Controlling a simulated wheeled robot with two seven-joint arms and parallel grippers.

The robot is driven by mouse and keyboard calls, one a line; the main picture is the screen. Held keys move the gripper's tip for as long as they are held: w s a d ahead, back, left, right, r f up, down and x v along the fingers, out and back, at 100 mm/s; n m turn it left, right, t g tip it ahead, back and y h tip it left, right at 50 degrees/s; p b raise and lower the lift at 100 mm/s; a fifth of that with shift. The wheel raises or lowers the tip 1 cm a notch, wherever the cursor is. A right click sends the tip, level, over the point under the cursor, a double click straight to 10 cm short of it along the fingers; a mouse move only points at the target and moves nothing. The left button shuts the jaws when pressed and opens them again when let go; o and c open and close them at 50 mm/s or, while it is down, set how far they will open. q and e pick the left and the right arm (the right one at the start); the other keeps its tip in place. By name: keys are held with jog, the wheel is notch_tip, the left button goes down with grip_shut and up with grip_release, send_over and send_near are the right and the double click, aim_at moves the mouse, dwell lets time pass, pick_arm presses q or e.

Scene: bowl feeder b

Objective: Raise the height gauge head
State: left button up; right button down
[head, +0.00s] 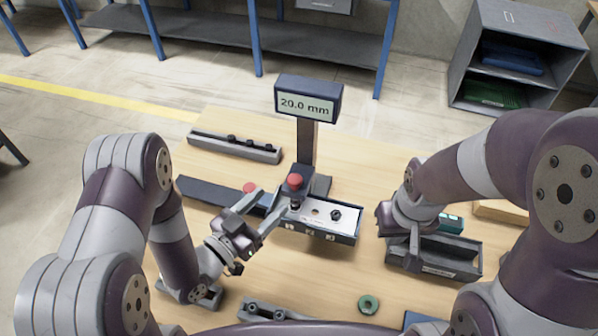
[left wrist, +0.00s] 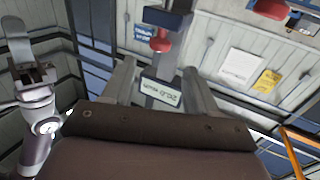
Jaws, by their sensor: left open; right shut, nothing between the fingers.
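The height gauge stands near the table's middle, its display (head: 308,100) reading 20.0 mm on a dark column (head: 306,150). Its dark head with a red knob (head: 295,182) sits low on the column, over the left end of a numbered block (head: 345,226). In the left wrist view the display (left wrist: 160,90) appears upside down between my fingers, and a red knob (left wrist: 161,42) shows beyond the fingertips. My left gripper (head: 270,203) is open and empty, close in front of and left of the head; contact cannot be told. My right gripper (head: 413,258) is shut and empty over a dark tray.
The dark tray (head: 462,268) stands at the right with a teal item behind it. A rail with black knobs (head: 235,146) lies at the back left, a dark strip (head: 215,193) in front.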

aim_at(300, 174)
pick_arm(q)
jog(key=p+x, duration=0.2)
jog(key=x, duration=0.9)
jog(key=shift+w+d, duration=0.1)
grip_shut()
notch_tip(300, 174, up, 5)
jog(key=p, duration=0.3)
jog(key=shift+w+f+p, duration=0.1)
jog(key=shift+f+p, duration=0.05)
jog(key=shift+p, duration=0.15)
jog(key=shift+w+f, duration=0.1)
grip_release()
jog(key=shift+s, duration=0.2)
